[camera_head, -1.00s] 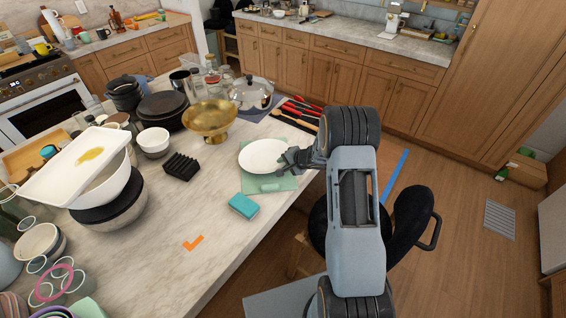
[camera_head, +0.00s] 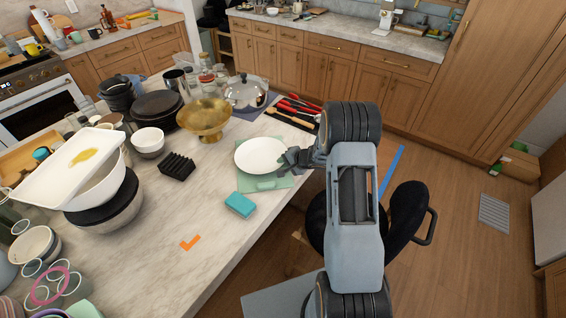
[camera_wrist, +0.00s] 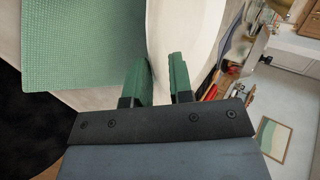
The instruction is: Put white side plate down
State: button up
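The white side plate (camera_head: 260,155) is held level over the green mat (camera_head: 280,182) near the counter's right edge. I cannot tell whether its underside touches the mat. My gripper (camera_head: 292,158) is at the plate's right rim. In the wrist view, the plate (camera_wrist: 185,30) runs between the green fingers of my gripper (camera_wrist: 160,72), one on each side of the rim, with a narrow gap between them. They look closed on the rim. The textured green mat (camera_wrist: 80,40) shows to the left of the fingers.
A blue sponge (camera_head: 240,204) lies below the mat, and a black rack (camera_head: 177,166) stands to the left. A gold bowl (camera_head: 205,116), a lidded pot (camera_head: 245,92) and utensils (camera_head: 293,115) are behind. The front middle of the marble counter (camera_head: 200,220) is mostly clear.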

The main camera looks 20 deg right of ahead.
jog(key=shift+s+d, duration=0.6)
jog(key=shift+s, duration=0.25)
jog(key=shift+s+d, duration=0.6)
jog(key=shift+s, duration=0.2)
dwell(0.6)
jog(key=shift+o, duration=0.2)
jog(key=o, duration=0.5)
